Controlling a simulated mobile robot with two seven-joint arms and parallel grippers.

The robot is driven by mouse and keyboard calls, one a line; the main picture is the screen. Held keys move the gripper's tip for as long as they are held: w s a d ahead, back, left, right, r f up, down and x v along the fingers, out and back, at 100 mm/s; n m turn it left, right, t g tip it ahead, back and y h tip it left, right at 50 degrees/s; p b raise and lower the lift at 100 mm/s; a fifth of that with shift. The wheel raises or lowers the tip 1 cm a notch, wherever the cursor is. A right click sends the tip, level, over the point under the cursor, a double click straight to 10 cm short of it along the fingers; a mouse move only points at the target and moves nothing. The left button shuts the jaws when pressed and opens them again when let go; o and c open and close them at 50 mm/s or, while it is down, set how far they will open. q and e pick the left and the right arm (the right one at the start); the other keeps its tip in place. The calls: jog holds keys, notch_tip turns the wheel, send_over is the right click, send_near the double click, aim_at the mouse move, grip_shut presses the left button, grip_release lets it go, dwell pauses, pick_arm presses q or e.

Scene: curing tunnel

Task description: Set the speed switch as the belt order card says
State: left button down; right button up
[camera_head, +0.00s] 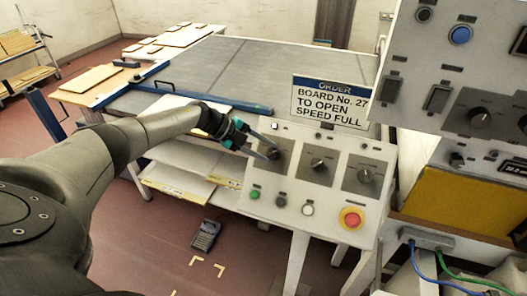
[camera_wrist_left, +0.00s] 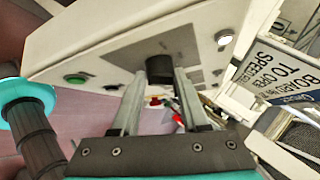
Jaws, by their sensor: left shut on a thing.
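The order card (camera_head: 331,102) stands at the back of the control panel (camera_head: 233,205) and reads "BOARD No. 27 TO OPEN SPEED FULL". It also shows, turned, in the left wrist view (camera_wrist_left: 283,72). The panel has three black rotary knobs in a row: a left one (camera_head: 275,153), a middle one (camera_head: 319,165) and a right one (camera_head: 364,176). Their small labels are too small to read. My left gripper (camera_head: 268,150) is at the left knob. In the left wrist view its fingers (camera_wrist_left: 161,76) are shut on that black knob (camera_wrist_left: 159,66). My right gripper is not in view.
Below the knobs are a green button (camera_head: 255,193), a black one (camera_head: 281,200), a white one (camera_head: 307,208) and a red emergency stop (camera_head: 351,218) on yellow. A taller grey panel (camera_head: 461,70) stands close on the right. A wide grey belt table (camera_head: 240,70) lies behind.

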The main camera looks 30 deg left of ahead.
pick_arm(q)
jog(key=shift+w+d+m+g, duration=0.1)
jog(key=shift+d+m+g, duration=0.05)
jog(key=shift+m+g, duration=0.5)
jog(key=shift+c, duration=2)
grip_release()
jog(key=shift+y, duration=0.3)
jog(key=shift+r, duration=0.1)
jog(key=b+v, duration=0.1)
jog(key=v, duration=1.4)
jog(key=shift+a+b, duration=0.2)
jog(key=shift+b, duration=0.1)
